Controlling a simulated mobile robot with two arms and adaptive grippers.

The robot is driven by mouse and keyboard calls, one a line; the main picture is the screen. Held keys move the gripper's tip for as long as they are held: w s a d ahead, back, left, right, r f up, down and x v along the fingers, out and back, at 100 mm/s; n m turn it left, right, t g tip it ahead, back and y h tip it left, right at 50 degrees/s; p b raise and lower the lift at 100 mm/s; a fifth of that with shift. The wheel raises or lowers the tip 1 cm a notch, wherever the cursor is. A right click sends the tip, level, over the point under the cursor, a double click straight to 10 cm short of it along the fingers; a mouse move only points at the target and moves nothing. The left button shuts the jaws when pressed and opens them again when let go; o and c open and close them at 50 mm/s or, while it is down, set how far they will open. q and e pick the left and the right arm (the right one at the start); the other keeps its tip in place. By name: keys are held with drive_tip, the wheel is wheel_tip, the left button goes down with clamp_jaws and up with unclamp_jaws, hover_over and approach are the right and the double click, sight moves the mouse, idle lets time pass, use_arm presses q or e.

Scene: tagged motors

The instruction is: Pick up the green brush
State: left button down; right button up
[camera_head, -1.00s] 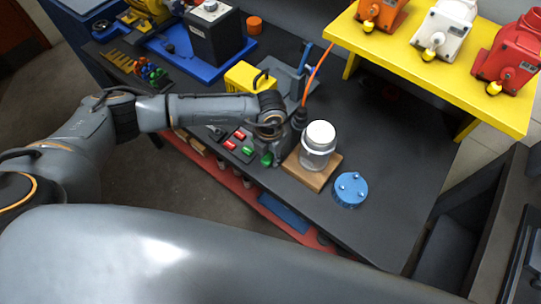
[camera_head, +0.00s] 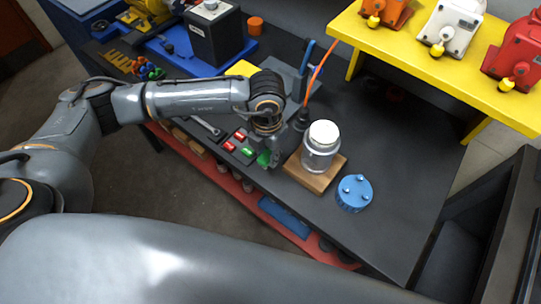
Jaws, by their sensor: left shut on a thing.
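The green brush (camera_head: 263,159) shows as a small green piece at the tip of my left gripper (camera_head: 267,155). My left gripper points down over the dark bench, just left of the glass jar, and is shut on the brush. The gripper hides much of the brush, so I cannot tell whether it is clear of the bench top. My right gripper is not in view.
A white-lidded glass jar (camera_head: 321,147) stands on a wooden block (camera_head: 307,175) close by. A blue round part (camera_head: 354,193) is to its right. Red and green pieces (camera_head: 240,136) lie left of the gripper. A yellow shelf (camera_head: 430,68) carries tagged motors.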

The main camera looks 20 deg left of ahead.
use_arm(q)
drive_tip(key=s+r+b, duration=0.3)
drive_tip(key=s+r, duration=0.3)
drive_tip(key=s, duration=0.5)
drive_tip(key=shift+d, duration=0.25)
drive_tip(key=shift+r, duration=0.1)
